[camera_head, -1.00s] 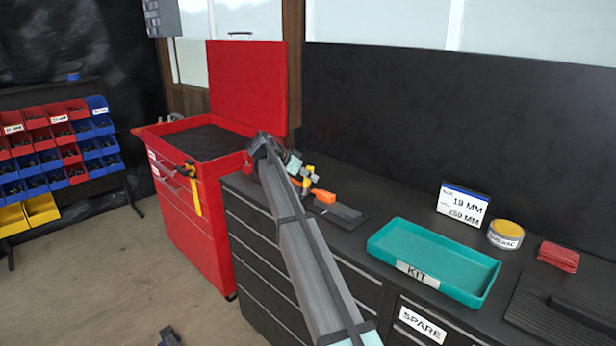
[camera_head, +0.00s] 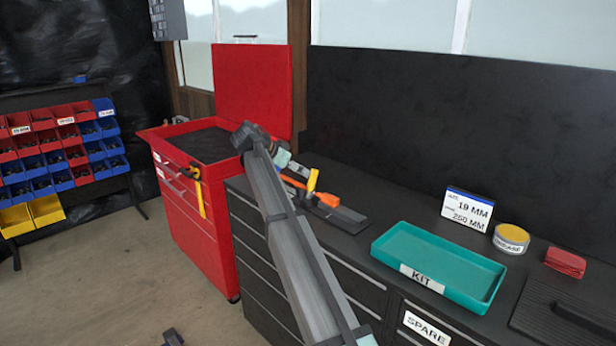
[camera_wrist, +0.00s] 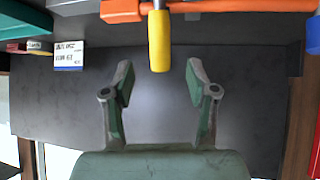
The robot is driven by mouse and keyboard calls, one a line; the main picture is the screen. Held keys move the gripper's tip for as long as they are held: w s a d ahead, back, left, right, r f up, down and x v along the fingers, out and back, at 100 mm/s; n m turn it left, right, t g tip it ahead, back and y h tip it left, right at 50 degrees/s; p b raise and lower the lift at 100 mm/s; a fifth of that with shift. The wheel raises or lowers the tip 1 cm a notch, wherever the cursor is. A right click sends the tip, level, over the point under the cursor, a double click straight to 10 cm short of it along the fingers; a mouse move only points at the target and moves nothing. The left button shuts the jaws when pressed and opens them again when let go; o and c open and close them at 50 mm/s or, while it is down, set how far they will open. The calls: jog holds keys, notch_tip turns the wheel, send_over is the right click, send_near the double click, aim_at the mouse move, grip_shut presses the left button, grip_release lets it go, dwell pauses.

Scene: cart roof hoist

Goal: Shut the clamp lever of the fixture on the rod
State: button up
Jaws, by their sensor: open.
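The fixture stands at the far left end of the dark bench, with a dark plate (camera_head: 343,219) and orange parts (camera_head: 326,199). Its yellow lever (camera_head: 312,180) stands up at a slight tilt in the head view. In the wrist view, the yellow lever (camera_wrist: 159,42) hangs from the top edge, between an orange block (camera_wrist: 122,10) at left and an orange bar (camera_wrist: 245,5) at right. My gripper (camera_wrist: 159,88) is open and empty. Its fingertips lie either side of the lever's line, below its end in the picture. My arm hides part of the fixture in the head view.
A teal kit tray (camera_head: 440,264), a size card (camera_head: 467,207), a yellow-lidded tin (camera_head: 511,238) and a red stack (camera_head: 565,262) occupy the bench's right side. A red tool cart (camera_head: 195,215) with raised lid adjoins the bench's left end. A dark panel (camera_head: 450,130) backs the bench.

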jog(key=shift+v, duration=2.25)
